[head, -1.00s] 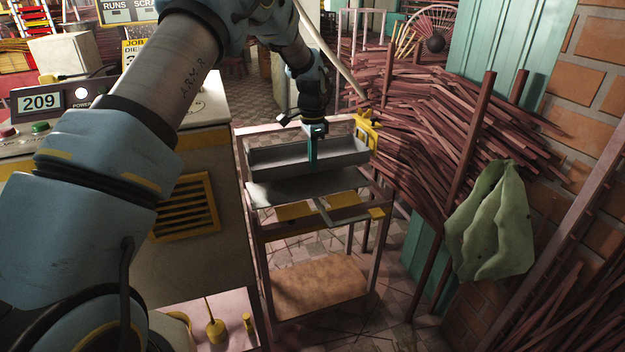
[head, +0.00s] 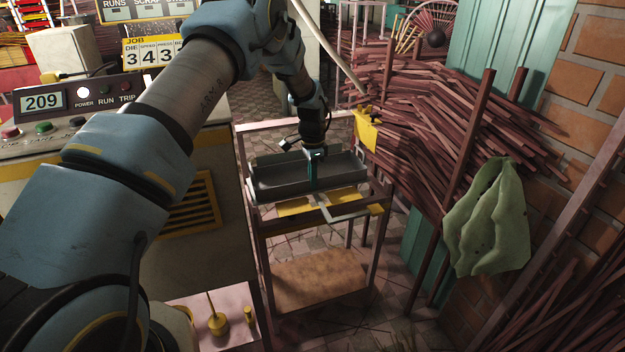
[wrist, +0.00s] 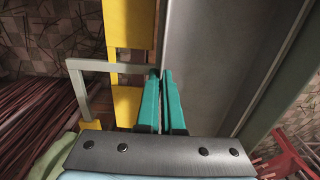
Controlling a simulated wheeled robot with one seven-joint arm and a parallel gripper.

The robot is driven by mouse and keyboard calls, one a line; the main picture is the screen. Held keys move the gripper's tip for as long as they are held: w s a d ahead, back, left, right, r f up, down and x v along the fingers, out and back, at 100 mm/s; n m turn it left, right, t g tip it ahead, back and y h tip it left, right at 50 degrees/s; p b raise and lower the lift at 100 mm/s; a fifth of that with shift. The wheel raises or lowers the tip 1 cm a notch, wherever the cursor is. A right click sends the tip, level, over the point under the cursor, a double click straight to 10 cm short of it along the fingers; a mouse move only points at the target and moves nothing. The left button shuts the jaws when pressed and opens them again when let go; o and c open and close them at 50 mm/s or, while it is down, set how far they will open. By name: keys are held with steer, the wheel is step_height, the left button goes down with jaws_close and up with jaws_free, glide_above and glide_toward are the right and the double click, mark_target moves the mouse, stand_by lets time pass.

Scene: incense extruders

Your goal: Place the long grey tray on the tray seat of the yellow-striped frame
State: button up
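The long grey tray (head: 275,182) lies crosswise at the top of the frame, level as far as I can see. It looks low over the frame's top, but I cannot tell whether it touches the seat. The metal frame (head: 262,250) has yellow stripes (head: 294,208) showing in front of the tray. My gripper (head: 312,182) is at the middle of the tray's near wall. In the wrist view its teal fingers (wrist: 167,95) are closed on the thin tray wall, with the tray floor (wrist: 205,60) to the right. The seat under the tray is hidden.
The machine cabinet (head: 215,160) is close on the left; a pile of sticks (head: 440,120) and a green cloth (head: 490,220) are right.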

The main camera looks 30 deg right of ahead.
steer(key=o, duration=0.4)
step_height(320, 180, up, 12)
steer(key=shift+r+b, duration=0.1)
steer(key=shift+b, duration=1.15)
